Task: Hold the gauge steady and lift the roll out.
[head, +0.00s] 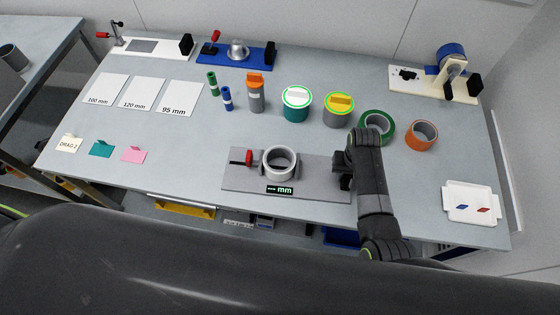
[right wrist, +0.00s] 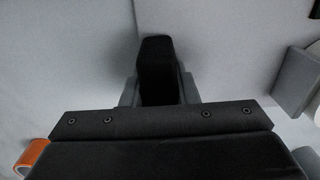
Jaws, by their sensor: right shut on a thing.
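The gauge (head: 310,188) is a grey plate near the table's front edge. It has a red clamp handle (head: 247,157) on its left part and a small dark display (head: 280,190) with green "mm" on its front. A pale grey roll (head: 280,175) sits on the plate, just right of the red handle. My right gripper (head: 343,170) is at the plate's right end, shut on the gauge's black end block, which shows in the right wrist view (right wrist: 157,72). The fingers are partly hidden behind my arm and wrist. My left gripper is not in view.
Behind the gauge stand several canisters (head: 296,108), a green roll (head: 377,126) and an orange roll (head: 422,134). A white tray (head: 452,207) lies at right. Labelled cards (head: 142,94) lie at left. Fixtures (head: 215,56) line the back.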

